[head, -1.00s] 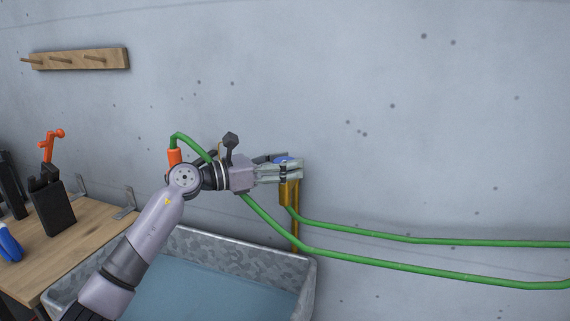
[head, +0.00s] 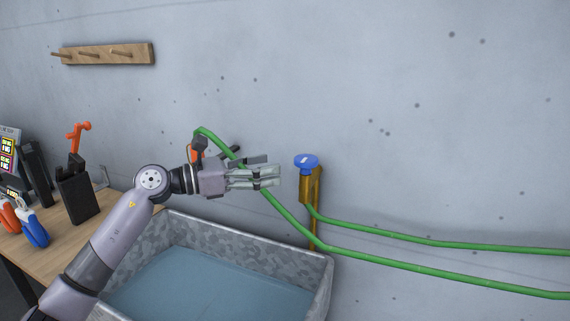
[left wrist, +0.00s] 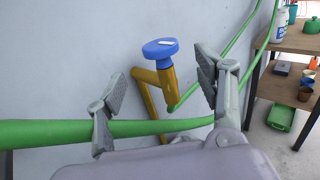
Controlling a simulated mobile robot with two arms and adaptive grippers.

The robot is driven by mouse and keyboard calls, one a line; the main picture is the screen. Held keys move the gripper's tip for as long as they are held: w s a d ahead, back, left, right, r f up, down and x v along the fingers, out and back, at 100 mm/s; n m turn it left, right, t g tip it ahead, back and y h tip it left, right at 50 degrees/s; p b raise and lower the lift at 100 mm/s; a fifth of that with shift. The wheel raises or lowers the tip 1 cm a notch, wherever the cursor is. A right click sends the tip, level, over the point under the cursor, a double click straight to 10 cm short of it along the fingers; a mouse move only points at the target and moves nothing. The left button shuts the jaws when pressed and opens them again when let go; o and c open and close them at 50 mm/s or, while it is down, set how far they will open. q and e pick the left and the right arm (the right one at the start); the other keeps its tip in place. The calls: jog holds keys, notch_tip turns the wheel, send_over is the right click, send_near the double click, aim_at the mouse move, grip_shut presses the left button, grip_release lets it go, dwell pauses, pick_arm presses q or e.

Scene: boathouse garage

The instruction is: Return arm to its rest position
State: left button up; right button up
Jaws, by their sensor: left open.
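My left gripper (head: 270,174) is open and empty in the head view, just left of the brass tap (head: 311,188). The tap has a round blue handle (head: 306,160) on top and stands against the wall. In the left wrist view the blue handle (left wrist: 160,49) shows between my two spread fingers (left wrist: 160,90), apart from them. A green hose (head: 290,224) passes behind my gripper and runs off to the right. My right gripper is not in view.
A metal trough (head: 325,285) of water lies below my left arm. A wooden bench (head: 60,243) at left holds a black holder (head: 77,194) and blue-handled pliers (head: 33,230). A peg rack (head: 105,53) hangs on the wall. In the left wrist view, wooden shelves (left wrist: 297,43) stand at right.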

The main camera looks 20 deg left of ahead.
pick_arm(q)
jog(key=shift+v, duration=0.9)
